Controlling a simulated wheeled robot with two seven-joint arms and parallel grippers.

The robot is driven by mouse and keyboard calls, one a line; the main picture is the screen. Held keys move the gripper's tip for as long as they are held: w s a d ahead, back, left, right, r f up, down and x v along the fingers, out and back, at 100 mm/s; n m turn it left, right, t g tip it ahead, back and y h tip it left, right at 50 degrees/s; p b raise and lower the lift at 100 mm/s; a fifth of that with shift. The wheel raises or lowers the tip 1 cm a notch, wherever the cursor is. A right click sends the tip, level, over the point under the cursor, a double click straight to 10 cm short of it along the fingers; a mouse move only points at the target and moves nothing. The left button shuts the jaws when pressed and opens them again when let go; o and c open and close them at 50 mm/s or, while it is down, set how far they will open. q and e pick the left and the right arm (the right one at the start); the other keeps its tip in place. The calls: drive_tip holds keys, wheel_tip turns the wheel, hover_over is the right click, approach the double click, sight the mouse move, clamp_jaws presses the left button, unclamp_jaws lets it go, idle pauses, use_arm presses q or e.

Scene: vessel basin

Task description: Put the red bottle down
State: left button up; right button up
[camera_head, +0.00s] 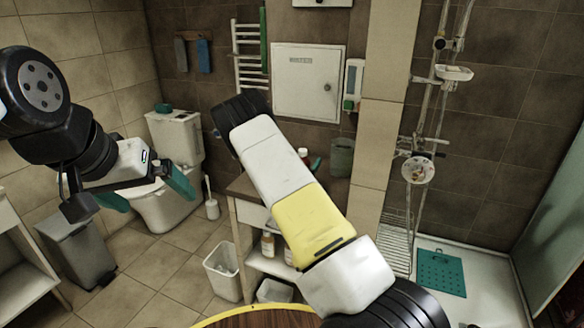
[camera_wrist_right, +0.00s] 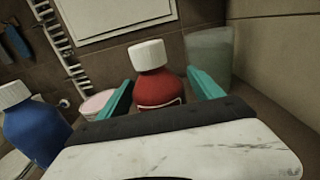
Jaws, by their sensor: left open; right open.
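The red bottle (camera_wrist_right: 158,88) with a white cap stands upright between the teal fingers of my right gripper (camera_wrist_right: 161,92) in the right wrist view. The fingers are apart, one on each side of the bottle, and its base is hidden by the gripper body. In the head view my right arm hides most of the bottle; a small part with the white cap (camera_head: 303,153) shows beside a teal finger above the counter. My left gripper (camera_head: 147,192) is open and empty in front of the toilet.
A greyish translucent cup (camera_wrist_right: 209,52) stands just behind and right of the bottle. A blue bottle (camera_wrist_right: 35,132) with a white cap is at the left of the wrist view. The wooden counter (camera_head: 243,187) has shelves with bottles below. A toilet (camera_head: 165,205) and bins are on the left.

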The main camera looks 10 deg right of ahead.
clamp_jaws()
idle(0.3)
drive_tip(key=shift+r, duration=0.1)
